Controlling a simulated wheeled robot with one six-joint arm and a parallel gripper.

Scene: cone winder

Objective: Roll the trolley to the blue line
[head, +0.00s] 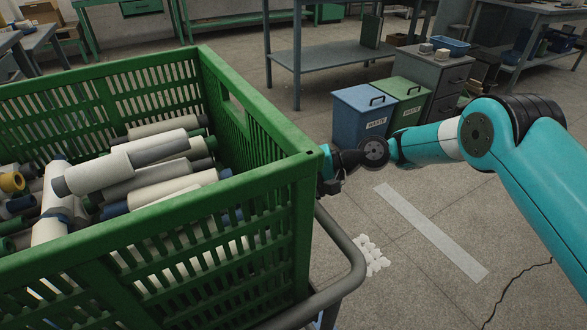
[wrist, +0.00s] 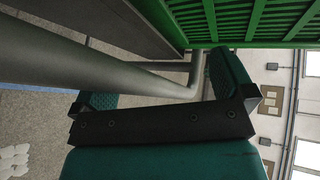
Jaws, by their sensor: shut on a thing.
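The trolley carries a large green slatted crate (head: 262,130) full of yarn cones and tubes, filling the left of the head view. Its grey tubular handle (head: 352,265) curves out at the crate's near right side. My gripper (head: 328,180) is at the crate's right corner, and the corner partly hides its fingers. In the wrist view my gripper (wrist: 165,88) has its green-padded fingers on either side of the grey handle tube (wrist: 90,68), shut on it. The green crate wall (wrist: 240,22) rises just beyond. No blue line shows in either view.
A pale strip (head: 430,231) lies on the floor right of the trolley, with white scraps (head: 372,256) near it. Blue (head: 360,112) and green (head: 405,98) waste bins and a grey drawer cabinet (head: 440,75) stand behind. Floor around the strip is mostly open.

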